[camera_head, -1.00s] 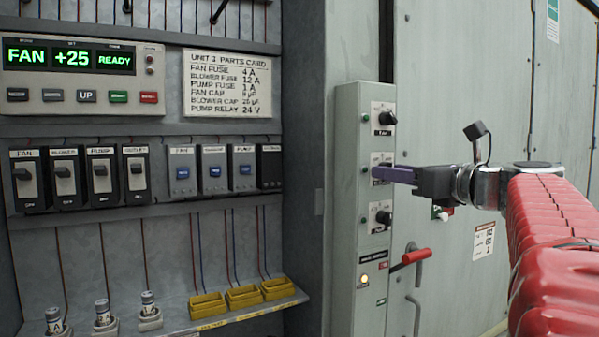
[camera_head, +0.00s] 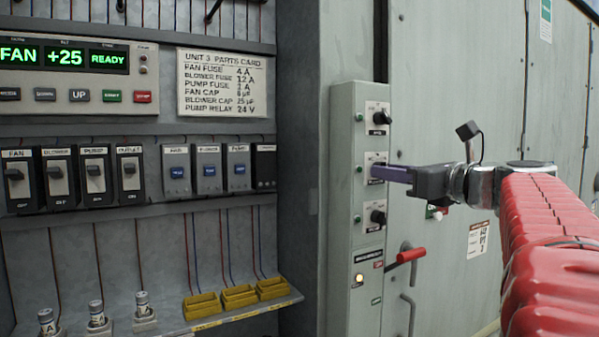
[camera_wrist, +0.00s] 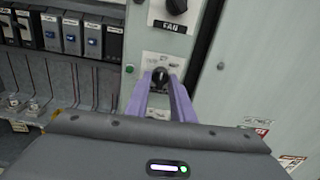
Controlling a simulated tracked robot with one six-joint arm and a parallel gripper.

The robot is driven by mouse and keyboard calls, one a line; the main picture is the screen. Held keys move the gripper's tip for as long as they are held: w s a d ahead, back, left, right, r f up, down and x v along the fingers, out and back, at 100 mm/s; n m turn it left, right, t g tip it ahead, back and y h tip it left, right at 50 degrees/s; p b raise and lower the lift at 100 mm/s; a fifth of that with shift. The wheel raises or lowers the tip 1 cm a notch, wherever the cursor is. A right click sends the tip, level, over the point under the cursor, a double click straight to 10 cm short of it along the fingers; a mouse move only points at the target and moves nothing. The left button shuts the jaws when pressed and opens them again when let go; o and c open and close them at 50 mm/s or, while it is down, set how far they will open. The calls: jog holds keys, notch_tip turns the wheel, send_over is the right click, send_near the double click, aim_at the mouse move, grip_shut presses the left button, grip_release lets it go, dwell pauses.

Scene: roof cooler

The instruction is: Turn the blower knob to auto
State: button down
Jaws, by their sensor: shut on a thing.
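A narrow grey control box (camera_head: 345,220) stands upright with three dark knobs in a column. The middle knob (camera_wrist: 160,79) sits on a pale label plate that is too small to read and partly covered; from its place below the fan knob (camera_head: 381,117) I take it as the blower knob. My gripper (camera_head: 374,173) reaches it from the right, and its purple fingers are shut on the knob, one on each side in the wrist view. The knob's pointing direction is not clear. The fingers hide it in the head view.
The lowest knob (camera_head: 378,217) is just below my fingers. A red-handled lever (camera_head: 410,255) sticks out lower right. Breakers, yellow trays (camera_head: 238,296) and a display reading FAN +25 READY (camera_head: 65,56) are at left.

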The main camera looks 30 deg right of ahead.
jog(key=shift+n, duration=4.2)
jog(key=c, duration=1.5)
grip_release()
jog(key=shift+c, duration=0.2)
jog(key=shift+s+d, duration=0.1)
jog(key=shift+s, duration=0.05)
jog(key=s, duration=1.3)
jog(key=shift+s+d, duration=0.15)
jog(key=shift+s, duration=0.15)
